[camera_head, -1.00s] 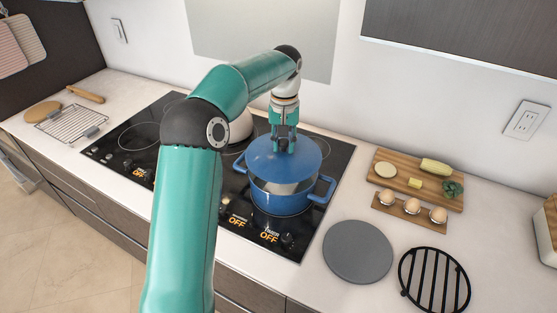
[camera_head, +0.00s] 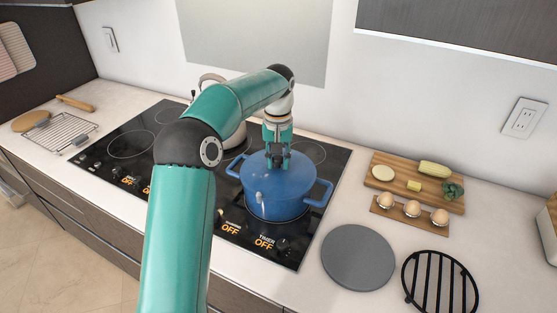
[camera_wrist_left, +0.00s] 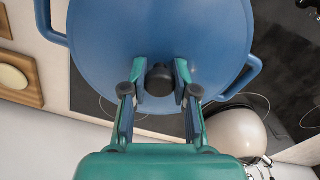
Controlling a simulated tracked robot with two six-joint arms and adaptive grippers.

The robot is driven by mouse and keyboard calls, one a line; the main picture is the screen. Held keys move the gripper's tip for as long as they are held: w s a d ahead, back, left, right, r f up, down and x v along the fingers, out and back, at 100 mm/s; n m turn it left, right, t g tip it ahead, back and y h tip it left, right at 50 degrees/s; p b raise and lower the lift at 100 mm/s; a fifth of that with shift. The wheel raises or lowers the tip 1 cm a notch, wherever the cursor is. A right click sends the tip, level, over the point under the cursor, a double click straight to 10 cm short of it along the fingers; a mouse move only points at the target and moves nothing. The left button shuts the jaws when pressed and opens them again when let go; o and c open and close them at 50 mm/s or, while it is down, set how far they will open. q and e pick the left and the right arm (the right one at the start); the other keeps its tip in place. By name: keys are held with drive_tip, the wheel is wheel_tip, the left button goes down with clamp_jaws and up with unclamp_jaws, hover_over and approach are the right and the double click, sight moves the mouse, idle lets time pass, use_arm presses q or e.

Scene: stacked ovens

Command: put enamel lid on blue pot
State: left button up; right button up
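The blue pot (camera_head: 275,203) stands on the cooktop, with its two loop handles at left and right. The blue enamel lid (camera_head: 300,175) lies level on its rim, with no gap visible. My left gripper (camera_head: 277,163) points down over the middle of the lid. In the left wrist view, its fingers (camera_wrist_left: 160,76) stand on either side of the black lid knob (camera_wrist_left: 160,80), spread, with a narrow gap beside it. The lid (camera_wrist_left: 215,40) fills the upper middle of that view. My right gripper is not in view.
A pale kettle (camera_wrist_left: 237,132) stands close to the pot on the black cooktop (camera_head: 130,145). Right of the cooktop are a grey round mat (camera_head: 358,257), a black trivet (camera_head: 440,283), an egg holder (camera_head: 411,210) and a cutting board (camera_head: 415,173) with food. A wire rack (camera_head: 65,130) lies far left.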

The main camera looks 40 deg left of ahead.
sight(278, 158)
use_arm(q)
drive_tip(key=o, duration=0.4)
wheel_tip(278, 158, up, 13)
drive_tip(key=p, duration=0.3)
drive_tip(key=shift+f, duration=0.2)
idle(0.4)
